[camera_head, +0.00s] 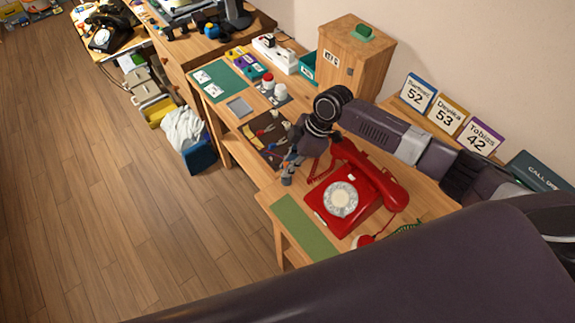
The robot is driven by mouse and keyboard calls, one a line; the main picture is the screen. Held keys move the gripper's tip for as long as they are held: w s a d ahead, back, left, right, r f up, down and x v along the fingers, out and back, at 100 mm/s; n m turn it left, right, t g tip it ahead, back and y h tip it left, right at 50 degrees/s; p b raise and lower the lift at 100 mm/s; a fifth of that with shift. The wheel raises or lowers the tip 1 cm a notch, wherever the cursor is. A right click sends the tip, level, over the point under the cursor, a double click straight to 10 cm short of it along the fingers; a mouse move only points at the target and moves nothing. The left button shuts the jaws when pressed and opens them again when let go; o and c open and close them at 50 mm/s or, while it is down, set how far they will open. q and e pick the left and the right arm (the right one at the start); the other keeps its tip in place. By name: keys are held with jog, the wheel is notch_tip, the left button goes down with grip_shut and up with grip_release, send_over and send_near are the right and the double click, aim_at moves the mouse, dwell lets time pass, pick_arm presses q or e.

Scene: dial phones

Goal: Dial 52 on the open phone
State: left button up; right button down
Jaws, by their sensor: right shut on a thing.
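A red rotary phone (325,207) with a pale round dial (341,200) sits on the near wooden desk. Its red handset (378,182) lies along the phone's back right side; I cannot tell whether it rests on the cradle. My right gripper (287,178) hangs left of the phone, pointing down, apart from the dial. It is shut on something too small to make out. A card reading 52 (416,94) stands at the back of the desk. My left gripper is not in view.
Cards reading 53 (445,113) and 42 (477,138) stand beside it. A green mat (304,226) lies left of the phone. A dark tray of tools (264,130) and a wooden cabinet (345,65) are behind. A black phone (104,38) sits far left. The floor at left is clear.

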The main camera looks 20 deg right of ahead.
dwell(0.5)
jog(key=shift+p, duration=0.6)
dwell(1.1)
jog(key=shift+f+b, duration=0.95)
jog(key=shift+f, duration=0.4)
jog(key=c, duration=1.9)
grip_release()
jog(key=shift+r, duration=0.1)
